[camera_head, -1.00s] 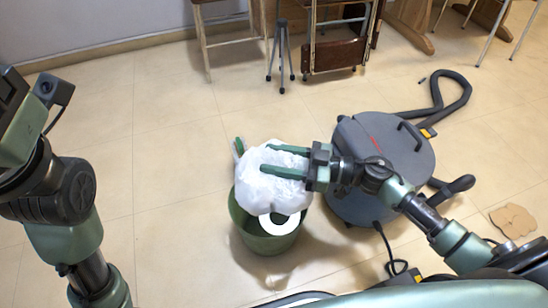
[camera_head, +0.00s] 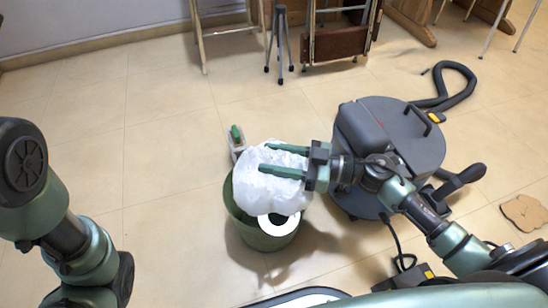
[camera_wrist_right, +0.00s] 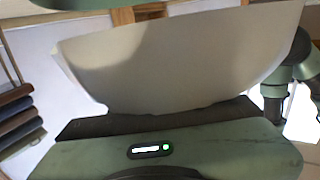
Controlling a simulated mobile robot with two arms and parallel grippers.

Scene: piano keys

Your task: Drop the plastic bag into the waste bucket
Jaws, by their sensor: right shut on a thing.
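The white plastic bag (camera_head: 262,182) is between the fingers of my right gripper (camera_head: 286,160), which is shut on it. The bag is over the green waste bucket (camera_head: 268,240) and covers much of its opening. A white roll (camera_head: 279,222) shows at the bucket's front, just below the bag. Whether the bag touches the bucket rim I cannot tell. In the right wrist view the pale bag (camera_wrist_right: 180,60) fills the space by the gripper. My left arm is at the left edge of the head view; its gripper is out of frame.
A grey vacuum cleaner (camera_head: 378,140) with a black hose (camera_head: 458,90) stands right of the bucket, under my right arm. A green-handled tool (camera_head: 236,140) lies behind the bucket. Brown scraps (camera_head: 524,213) lie at far right. The floor left of the bucket is clear.

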